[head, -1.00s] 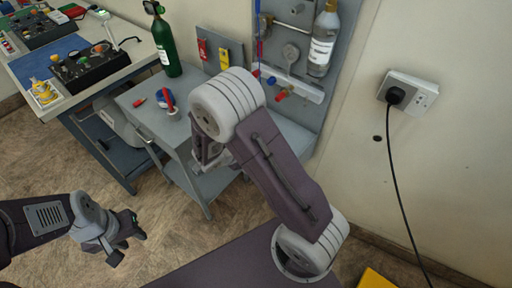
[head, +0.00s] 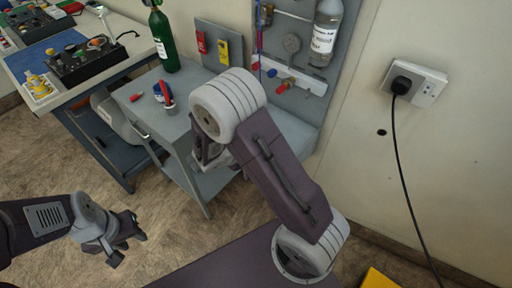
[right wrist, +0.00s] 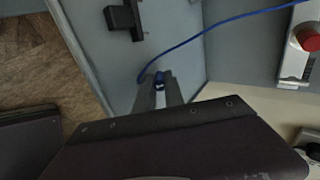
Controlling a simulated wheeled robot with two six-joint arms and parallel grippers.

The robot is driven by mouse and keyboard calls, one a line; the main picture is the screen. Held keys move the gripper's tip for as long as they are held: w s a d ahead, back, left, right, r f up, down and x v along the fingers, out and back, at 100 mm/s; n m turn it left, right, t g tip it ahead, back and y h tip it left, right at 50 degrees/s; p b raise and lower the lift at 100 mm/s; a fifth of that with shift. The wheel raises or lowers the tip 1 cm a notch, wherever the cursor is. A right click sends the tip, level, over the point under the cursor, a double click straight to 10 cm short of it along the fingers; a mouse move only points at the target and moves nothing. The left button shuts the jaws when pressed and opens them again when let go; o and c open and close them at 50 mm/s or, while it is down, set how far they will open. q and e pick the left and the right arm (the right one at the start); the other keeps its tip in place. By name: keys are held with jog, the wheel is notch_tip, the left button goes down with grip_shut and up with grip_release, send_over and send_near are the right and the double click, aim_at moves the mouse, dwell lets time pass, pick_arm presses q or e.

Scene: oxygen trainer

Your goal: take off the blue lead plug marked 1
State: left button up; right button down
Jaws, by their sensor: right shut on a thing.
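My right gripper (right wrist: 160,92) is at the middle of the right wrist view, with its two fingers shut on a small blue plug (right wrist: 159,76). A blue lead (right wrist: 215,25) curves away from the plug to the upper right. No number can be read on the plug, and the fingers cover part of it. In the head view my right arm hides the plug and most of that gripper, beside the grey cart. My left gripper (head: 128,241) is open and empty above the floor at the lower left.
A black block (right wrist: 123,18) is fixed on the grey surface near the gripper. A red knob (right wrist: 307,38) is at the upper right. The grey cart (head: 186,130) holds red and blue items, with a green bottle (head: 163,42) behind. A wall socket (head: 428,86) is at right.

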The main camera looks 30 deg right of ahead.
jog(key=c, duration=1.3)
grip_release()
jog(key=shift+f, duration=0.1)
jog(key=shift+c, duration=0.2)
jog(key=p+v, duration=0.3)
jog(key=v, duration=0.5)
jog(key=shift+a+r, duration=0.15)
jog(key=shift+r, duration=0.15)
jog(key=shift+s+a+r, duration=0.15)
jog(key=shift+a, duration=0.05)
